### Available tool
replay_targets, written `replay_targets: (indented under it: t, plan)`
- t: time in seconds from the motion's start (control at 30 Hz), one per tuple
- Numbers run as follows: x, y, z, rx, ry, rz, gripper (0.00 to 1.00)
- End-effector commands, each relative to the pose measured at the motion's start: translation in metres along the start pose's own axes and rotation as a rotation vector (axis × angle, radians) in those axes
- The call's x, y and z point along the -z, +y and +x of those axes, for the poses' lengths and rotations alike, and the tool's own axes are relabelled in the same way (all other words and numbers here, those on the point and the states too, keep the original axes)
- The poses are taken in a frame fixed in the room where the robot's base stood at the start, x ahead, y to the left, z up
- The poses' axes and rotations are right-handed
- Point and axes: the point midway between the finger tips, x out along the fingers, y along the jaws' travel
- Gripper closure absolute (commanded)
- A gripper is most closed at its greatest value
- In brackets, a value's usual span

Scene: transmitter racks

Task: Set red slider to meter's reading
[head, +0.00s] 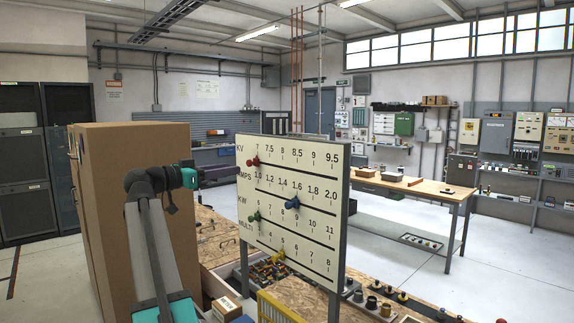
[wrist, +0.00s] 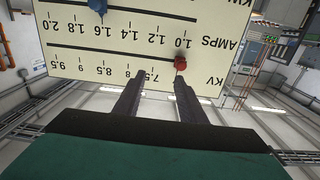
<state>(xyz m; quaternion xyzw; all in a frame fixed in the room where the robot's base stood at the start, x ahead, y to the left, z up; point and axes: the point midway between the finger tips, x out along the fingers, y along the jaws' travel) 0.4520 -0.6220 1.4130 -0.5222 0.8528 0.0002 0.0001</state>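A cream scale board (head: 305,165) stands upright with rows KV, AMPS, KW and MULTI. The red slider (head: 254,161) is at the left end of the KV row, left of the 7.5 mark. In the wrist view, where the board appears upside down, the red slider (wrist: 181,63) is just beyond the tip of the right-hand finger. My gripper (wrist: 160,76) is open, with nothing between its fingers. In the head view my gripper (head: 230,172) is at the board's left edge, its tips hard to make out. I cannot identify a meter with a readable value.
A blue slider (head: 292,203) is near 1.6 on AMPS, a green slider (head: 254,216) is on KW, and a yellow slider (head: 279,254) is on MULTI. A large cardboard box (head: 140,210) stands left of the board. A workbench (head: 425,187) is behind it, with open floor between.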

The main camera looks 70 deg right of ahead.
Motion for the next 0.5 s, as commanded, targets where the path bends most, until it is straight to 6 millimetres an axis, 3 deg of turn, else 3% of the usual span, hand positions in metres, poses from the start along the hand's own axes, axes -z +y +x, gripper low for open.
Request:
replay_targets:
  t: [0.5]
  plan:
    - [0.002, 0.0, 0.062, -0.002, 0.0, -0.001, 0.63]
